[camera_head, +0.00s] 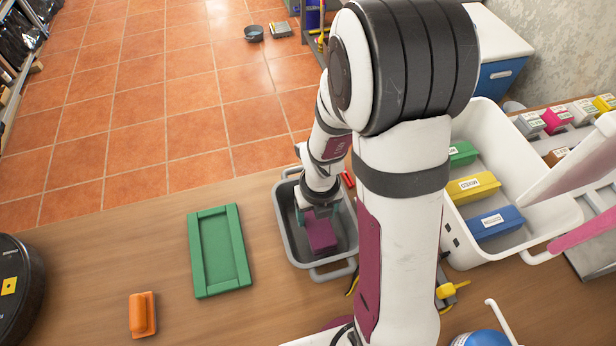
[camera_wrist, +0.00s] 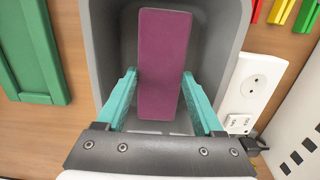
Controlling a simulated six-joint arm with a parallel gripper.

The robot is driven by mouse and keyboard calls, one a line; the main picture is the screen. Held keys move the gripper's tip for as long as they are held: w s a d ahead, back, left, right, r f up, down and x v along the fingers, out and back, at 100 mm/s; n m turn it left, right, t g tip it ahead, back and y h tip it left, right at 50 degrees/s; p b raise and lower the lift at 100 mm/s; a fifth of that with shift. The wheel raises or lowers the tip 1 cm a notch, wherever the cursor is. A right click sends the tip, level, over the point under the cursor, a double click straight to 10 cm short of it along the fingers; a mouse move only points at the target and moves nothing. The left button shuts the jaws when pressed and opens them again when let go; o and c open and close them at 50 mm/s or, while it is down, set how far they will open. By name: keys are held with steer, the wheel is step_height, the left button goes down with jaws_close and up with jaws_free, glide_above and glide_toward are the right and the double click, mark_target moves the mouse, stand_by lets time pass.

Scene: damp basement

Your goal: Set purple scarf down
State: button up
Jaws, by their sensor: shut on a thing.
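The purple scarf (camera_head: 320,232) looks like a flat-faced purple block. It is inside or just above the grey bin (camera_head: 289,232); I cannot tell whether it touches the bottom. My gripper (camera_head: 318,208) reaches down into the bin and is shut on it. In the wrist view the purple scarf (camera_wrist: 163,62) sits between the two teal fingers of my gripper (camera_wrist: 160,100), with the walls of the grey bin (camera_wrist: 228,50) around it.
A green tray (camera_head: 220,250) and an orange block (camera_head: 143,314) lie left of the bin. A white basket (camera_head: 545,220) with green, yellow and blue labelled blocks stands to the right. A white socket strip (camera_wrist: 252,85) lies beside the bin. Bare wood lies at left.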

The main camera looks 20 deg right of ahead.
steer(key=shift+f, duration=0.95)
steer(key=o, duration=1.5)
steer(key=shift+f, duration=0.1)
steer(key=shift+o, duration=0.2)
step_height(320, 180, up, 11)
steer(key=s+a+r+n, duration=0.1)
steer(key=s+n, duration=0.4)
steer(key=n, duration=0.5)
steer(key=s+a+r+n+y, duration=0.1)
steer(key=s+r+n, duration=0.3)
steer(key=n, duration=0.6)
steer(key=s+a+r+n+g, duration=0.1)
steer(key=s+a+r+n, duration=0.2)
steer(key=s+n, duration=0.4)
steer(key=n, duration=0.3)
steer(key=shift+r+y, duration=0.25)
steer(key=shift+y, duration=0.15)
